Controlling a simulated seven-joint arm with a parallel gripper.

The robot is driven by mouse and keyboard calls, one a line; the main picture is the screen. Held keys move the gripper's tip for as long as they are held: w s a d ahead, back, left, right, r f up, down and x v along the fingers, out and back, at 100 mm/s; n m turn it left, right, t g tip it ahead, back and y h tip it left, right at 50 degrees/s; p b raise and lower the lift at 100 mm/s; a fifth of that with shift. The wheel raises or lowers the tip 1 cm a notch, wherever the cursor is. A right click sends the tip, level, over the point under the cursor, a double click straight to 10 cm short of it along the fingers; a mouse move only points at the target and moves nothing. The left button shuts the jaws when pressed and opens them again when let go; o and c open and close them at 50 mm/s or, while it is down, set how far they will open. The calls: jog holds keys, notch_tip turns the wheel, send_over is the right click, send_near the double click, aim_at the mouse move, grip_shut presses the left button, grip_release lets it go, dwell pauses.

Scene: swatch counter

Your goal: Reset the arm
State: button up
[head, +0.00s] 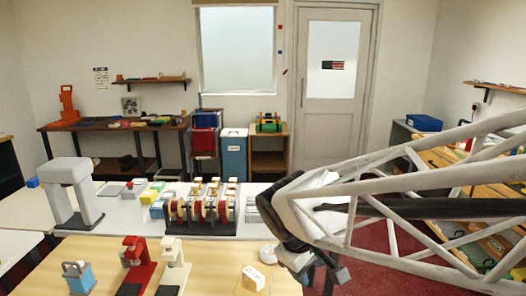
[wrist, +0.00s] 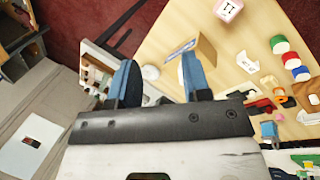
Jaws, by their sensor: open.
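My arm (head: 400,185), a white lattice frame, reaches in from the right in the head view. Its dark end and my gripper (head: 318,268) hang over the right end of the counter, near the light wood table's corner. In the wrist view my gripper (wrist: 157,68) shows two blue fingers spread wide apart, open, with nothing held between them. The fingertips are small and partly hidden by the wrist in the head view.
Red floor shows at right.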

jog(key=s+d+r+m+y, duration=0.1)
jog(key=s+d+m+y, duration=0.2)
jog(key=s+d+m, duration=0.5)
jog(key=shift+s+d+r+m+t, duration=0.35)
jog(key=shift+s+d, duration=0.3)
jog(key=shift+s, duration=1.45)
